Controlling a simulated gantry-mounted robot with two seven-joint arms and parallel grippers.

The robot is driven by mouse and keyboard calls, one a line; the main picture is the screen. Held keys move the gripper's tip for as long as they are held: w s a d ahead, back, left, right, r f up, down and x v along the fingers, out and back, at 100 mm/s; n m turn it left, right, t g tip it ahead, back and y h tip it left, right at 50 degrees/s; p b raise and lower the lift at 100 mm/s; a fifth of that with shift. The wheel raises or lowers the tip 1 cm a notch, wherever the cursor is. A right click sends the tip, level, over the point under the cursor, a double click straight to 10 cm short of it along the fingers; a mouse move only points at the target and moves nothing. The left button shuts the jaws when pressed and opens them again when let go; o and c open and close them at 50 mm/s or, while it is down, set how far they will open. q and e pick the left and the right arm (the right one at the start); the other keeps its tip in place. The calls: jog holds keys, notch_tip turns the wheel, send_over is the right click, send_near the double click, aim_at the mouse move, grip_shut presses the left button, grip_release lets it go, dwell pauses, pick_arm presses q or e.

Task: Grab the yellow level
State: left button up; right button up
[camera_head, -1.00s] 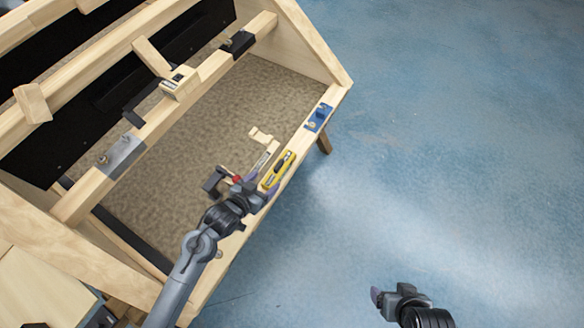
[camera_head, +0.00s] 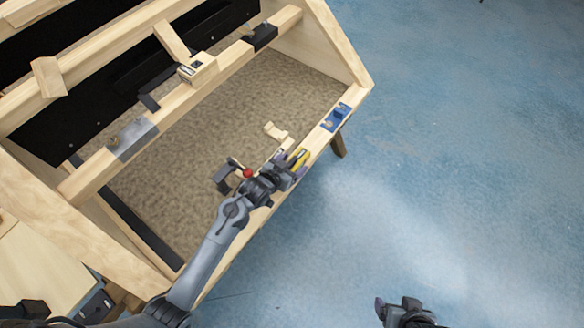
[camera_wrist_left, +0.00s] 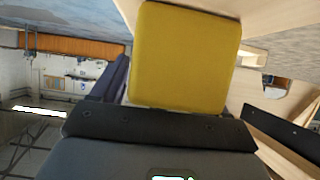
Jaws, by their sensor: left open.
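The yellow level (camera_head: 301,157) lies on the wooden front rail of the frame, partly hidden by my left gripper. In the left wrist view the level (camera_wrist_left: 183,55) fills the upper middle as a large yellow face, close to the gripper. My left gripper (camera_head: 291,165) is open at the near end of the level. One purple finger shows left of the level in the wrist view; the other finger is hidden there, so I cannot tell whether they touch it. My right gripper (camera_head: 388,306) is at the bottom edge, away from the frame, with its jaw gap unclear.
A black clamp with a red knob (camera_head: 247,173) stands close beside my left gripper. A small wooden piece (camera_head: 275,131) lies on the brown panel (camera_head: 200,160). A blue tool (camera_head: 336,117) sits farther along the rail (camera_head: 322,146). Blue floor (camera_head: 470,170) is open on the right.

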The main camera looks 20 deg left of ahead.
pick_arm(q)
jog(key=c, duration=1.2)
grip_shut()
jog(key=shift+r, duration=0.1)
